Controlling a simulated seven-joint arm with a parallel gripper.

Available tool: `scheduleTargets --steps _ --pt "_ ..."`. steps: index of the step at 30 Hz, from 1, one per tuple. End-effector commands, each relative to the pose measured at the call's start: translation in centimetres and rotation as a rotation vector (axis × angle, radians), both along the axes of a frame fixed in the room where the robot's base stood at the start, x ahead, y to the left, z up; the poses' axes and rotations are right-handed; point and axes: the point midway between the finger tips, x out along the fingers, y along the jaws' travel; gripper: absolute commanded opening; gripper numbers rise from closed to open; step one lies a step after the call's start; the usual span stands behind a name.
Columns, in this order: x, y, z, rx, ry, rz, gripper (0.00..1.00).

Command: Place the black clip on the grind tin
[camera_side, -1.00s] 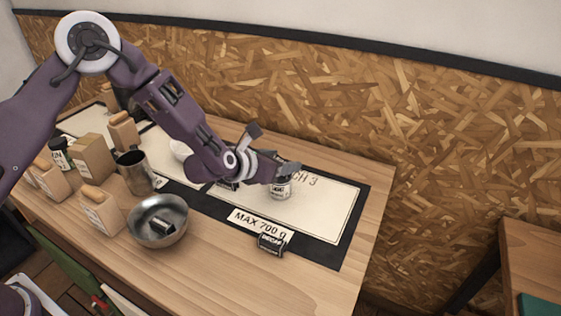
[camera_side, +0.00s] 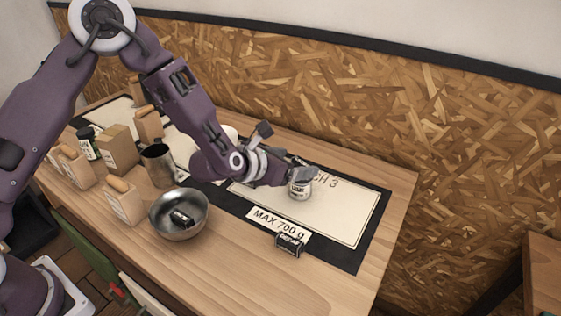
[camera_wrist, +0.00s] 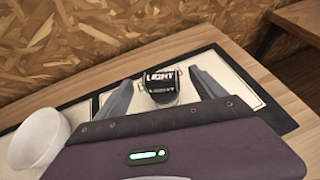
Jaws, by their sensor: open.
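A small round tin (camera_side: 300,190) with dark lettering stands upright on the pale panel at the right of the table. In the wrist view a black piece marked LIGHT (camera_wrist: 160,75) shows at the tin's top; I cannot tell if it is a clip or part of the tin. My gripper (camera_wrist: 160,82) is open, with its fingers on either side of the tin and no clear contact. In the side view my gripper partly hides the tin's top. A black clip marked DECAF (camera_side: 289,245) lies by the MAX 700 g label. Another black piece (camera_side: 181,217) lies in the metal bowl.
The metal bowl (camera_side: 166,226), a steel cup (camera_side: 159,168) and several brown packages, including one with a wooden top (camera_side: 123,205), stand left of the tin. A white bowl (camera_wrist: 38,138) is at the wrist view's left. The table's right front is clear.

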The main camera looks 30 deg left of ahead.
Motion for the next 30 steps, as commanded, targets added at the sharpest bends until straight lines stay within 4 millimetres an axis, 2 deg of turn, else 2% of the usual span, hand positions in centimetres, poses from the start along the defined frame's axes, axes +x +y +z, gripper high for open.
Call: scheduleTargets --steps 3,9,13,20,22,23,25,26,27,29,30 --pt "-2.6 0.6 1.6 0.002 -0.002 -0.002 0.80" --pt "-6.1 1.4 3.5 0.001 -0.001 0.000 0.80" --pt "-7.0 1.6 3.9 0.001 -0.001 0.000 0.80" --pt "-7.0 2.0 4.1 0.000 -0.002 0.013 0.80" --pt "-7.0 4.3 5.4 -0.010 -0.011 0.108 0.80" --pt "-7.1 6.2 6.5 -0.022 -0.018 0.187 0.80" --pt "-8.8 12.6 10.0 -0.089 -0.047 0.468 0.80" --pt "-10.4 15.7 11.6 -0.143 -0.063 0.621 0.80" --pt "-13.4 19.6 13.5 -0.242 -0.089 0.841 0.80" --pt "-18.8 23.9 15.3 -0.430 -0.124 1.159 0.80" --pt "-22.6 25.4 15.8 -0.584 -0.144 1.359 0.80"
